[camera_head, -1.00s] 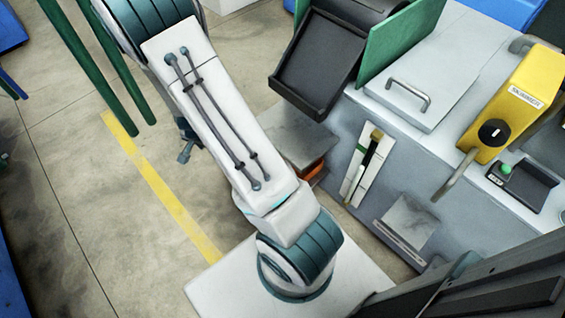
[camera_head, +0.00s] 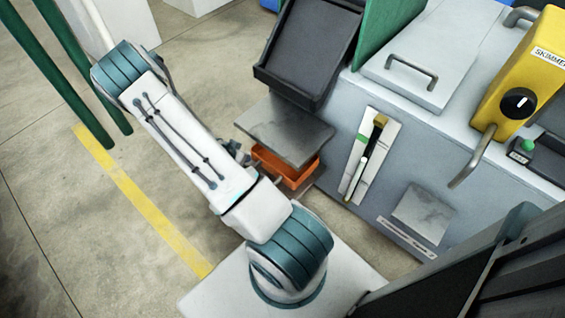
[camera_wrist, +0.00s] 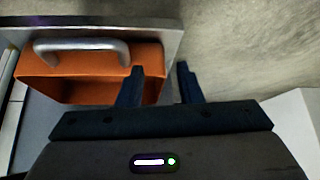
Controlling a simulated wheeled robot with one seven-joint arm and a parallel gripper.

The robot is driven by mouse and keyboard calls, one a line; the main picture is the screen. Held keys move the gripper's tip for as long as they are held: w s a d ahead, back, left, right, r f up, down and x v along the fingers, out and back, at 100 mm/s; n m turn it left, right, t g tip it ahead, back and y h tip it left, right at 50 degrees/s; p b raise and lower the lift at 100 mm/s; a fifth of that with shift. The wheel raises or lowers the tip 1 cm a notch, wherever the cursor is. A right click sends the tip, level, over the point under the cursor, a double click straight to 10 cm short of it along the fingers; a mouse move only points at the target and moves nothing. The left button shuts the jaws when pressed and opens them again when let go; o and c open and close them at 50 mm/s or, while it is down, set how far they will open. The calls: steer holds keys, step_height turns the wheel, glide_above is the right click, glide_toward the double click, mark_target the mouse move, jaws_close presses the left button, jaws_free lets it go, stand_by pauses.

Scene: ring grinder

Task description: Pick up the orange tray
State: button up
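The orange tray (camera_head: 289,166) sits low beside the grey machine, partly covered by a grey metal plate above it in the head view.
The grey plate (camera_head: 284,130) overhangs the tray, below a black chute (camera_head: 310,50). The grey machine (camera_head: 400,150) stands to the right, with a brush and a yellow skimmer box (camera_head: 525,75). Green posts (camera_head: 75,70) stand at left. Floor with a yellow line (camera_head: 140,200) is open.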

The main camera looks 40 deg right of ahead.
mark_target(255, 145)
steer(key=shift+w+d+b, duration=0.15)
steer(key=shift+w+d, duration=0.15)
steer(key=shift+d, duration=0.65)
steer(key=shift+w+d+b, duration=0.15)
steer(key=shift+w+d, duration=0.1)
steer(key=shift+d, duration=0.7)
steer(key=shift+w+d+f+b, duration=0.1)
steer(key=shift+w+d+b, duration=0.1)
steer(key=shift+d, duration=0.4)
steer(key=shift+w+d+b, duration=0.15)
steer(key=shift+d, duration=0.45)
steer(key=b+x, duration=0.1)
steer(key=x, duration=0.1)
steer(key=shift+d+f, duration=0.1)
steer(key=shift+f, duration=0.25)
steer(key=shift+c, duration=0.3)
jaws_close()
steer(key=shift+r, duration=0.1)
